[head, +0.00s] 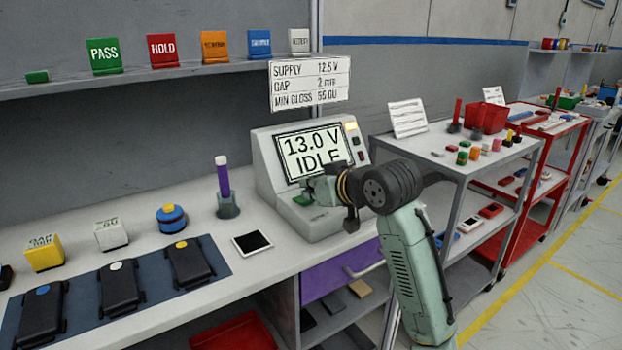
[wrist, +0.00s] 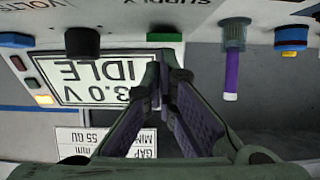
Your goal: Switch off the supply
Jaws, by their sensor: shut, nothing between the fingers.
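The supply is a grey console (head: 270,160) on the bench, with a lit screen (head: 312,150) reading 13.0 V IDLE. A green switch (head: 302,200) is on its lower front, left of my gripper. In the wrist view, which is upside down, this green switch (wrist: 165,37) sits under the SUPPLY lettering. My gripper (head: 318,188) is shut and empty in front of the console. Its fingertips (wrist: 165,65) appear just beside the switch in the wrist view; I cannot tell whether they touch. A black knob (wrist: 82,42) is beside it. My arm hides part of the front.
A lit lamp (head: 351,127) and small buttons line the console's right side. A sign (head: 310,83) hangs above. A grey cart (head: 470,160) stands right.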

